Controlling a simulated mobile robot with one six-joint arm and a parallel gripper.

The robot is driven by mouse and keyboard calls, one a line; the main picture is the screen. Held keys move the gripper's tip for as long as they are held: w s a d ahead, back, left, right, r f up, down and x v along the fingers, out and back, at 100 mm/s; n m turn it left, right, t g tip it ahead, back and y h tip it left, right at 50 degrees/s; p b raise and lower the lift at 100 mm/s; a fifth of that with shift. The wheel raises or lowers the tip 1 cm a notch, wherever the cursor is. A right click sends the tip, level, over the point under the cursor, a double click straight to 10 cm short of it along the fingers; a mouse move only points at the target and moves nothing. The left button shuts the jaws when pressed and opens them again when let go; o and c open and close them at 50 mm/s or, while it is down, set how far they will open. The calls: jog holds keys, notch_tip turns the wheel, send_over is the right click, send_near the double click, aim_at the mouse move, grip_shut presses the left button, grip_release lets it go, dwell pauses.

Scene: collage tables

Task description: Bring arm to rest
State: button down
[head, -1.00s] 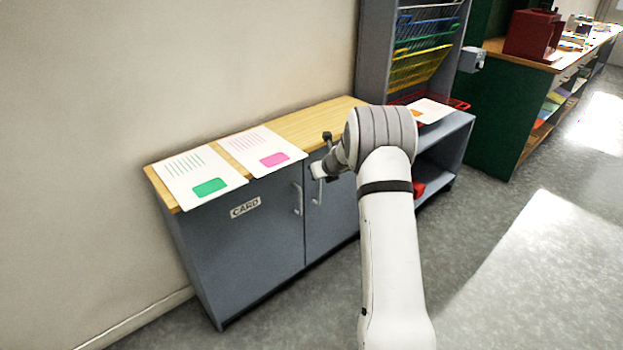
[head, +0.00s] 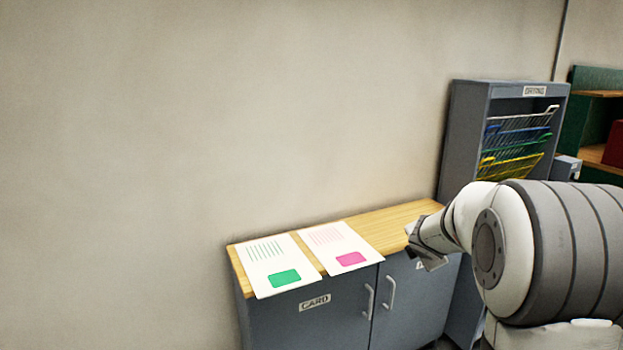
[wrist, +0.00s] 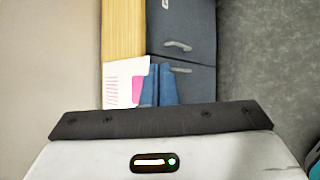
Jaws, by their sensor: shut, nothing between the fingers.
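My gripper (head: 430,258) is at the left end of my arm in the head view, in front of the right part of the wooden cabinet top (head: 395,218). It holds nothing. In the wrist view my gripper's two blue fingers (wrist: 159,84) are together, with a white sheet with a pink patch (wrist: 125,80) beside them. My arm is bent and fills the lower right of the head view.
The grey cabinet (head: 340,325) has a CARD label and two door handles. Two sheets lie on its top, one with a green patch (head: 263,255), one with a pink patch (head: 335,240). A grey rack (head: 468,140) with coloured wire shelves stands right.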

jog(key=s+a+m+g+y+p, duration=0.1)
jog(key=s+a+m+g, duration=0.1)
jog(key=s+a+m, duration=0.2)
jog(key=s+a+r+m+g+y+p, duration=0.1)
jog(key=s+a+m, duration=0.3)
jog(key=s+m, duration=0.6)
jog(key=s+a+r+m+g+y+p, duration=0.1)
jog(key=s+a+m+g, duration=0.3)
jog(key=s, duration=1.6)
jog(key=a+m+p, duration=0.1)
jog(key=m, duration=0.2)
jog(key=shift+s, duration=0.4)
